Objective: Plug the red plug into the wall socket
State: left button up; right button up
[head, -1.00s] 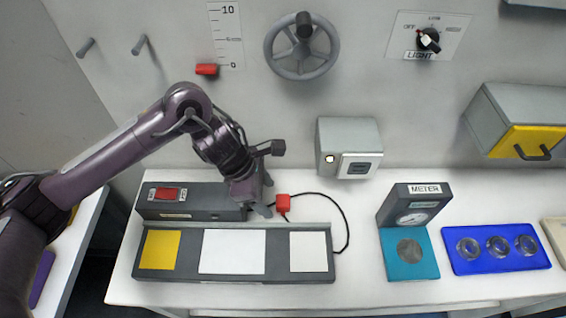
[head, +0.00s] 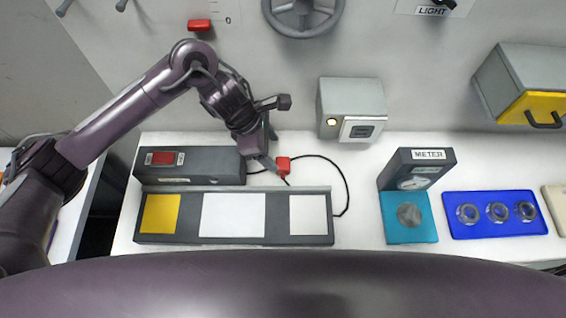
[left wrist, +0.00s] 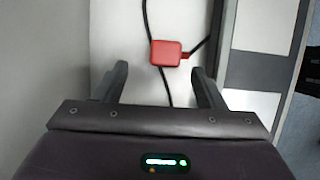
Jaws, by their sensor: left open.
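The red plug (head: 283,163) lies on the white worktop behind the tray, with a black cable running from it. My left gripper (head: 270,162) is just to the left of it in the head view, fingers pointing down. In the left wrist view the red plug (left wrist: 166,53) is ahead of the two open fingers (left wrist: 162,85), roughly between their lines, with nothing held. The wall socket (head: 361,129) is on the front of a grey box on the wall, right of the plug, beside a round light. My right gripper is not in view.
A grey tray (head: 272,239) with yellow and white pads lies in front of the plug. A grey box with a red switch (head: 163,158) stands left of my gripper. The meter (head: 420,165) and a blue tray (head: 488,230) stand to the right. A large purple part of me covers the bottom of the head view.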

aim_at(283, 163)
pick_arm(q)
jog(key=shift+s, duration=0.1)
jog(key=shift+s+d+f+p, duration=0.15)
jog(key=shift+d+f+p, duration=0.1)
jog(key=shift+p, duration=0.25)
jog(key=p+x, duration=0.2)
jog(key=x, duration=0.1)
jog(key=shift+s+d+f, duration=0.2)
jog(key=shift+d, duration=0.05)
jog(key=shift+d+f, duration=0.1)
jog(key=shift+f, duration=0.3)
jog(key=c, duration=1)
jog(key=shift+w, duration=0.1)
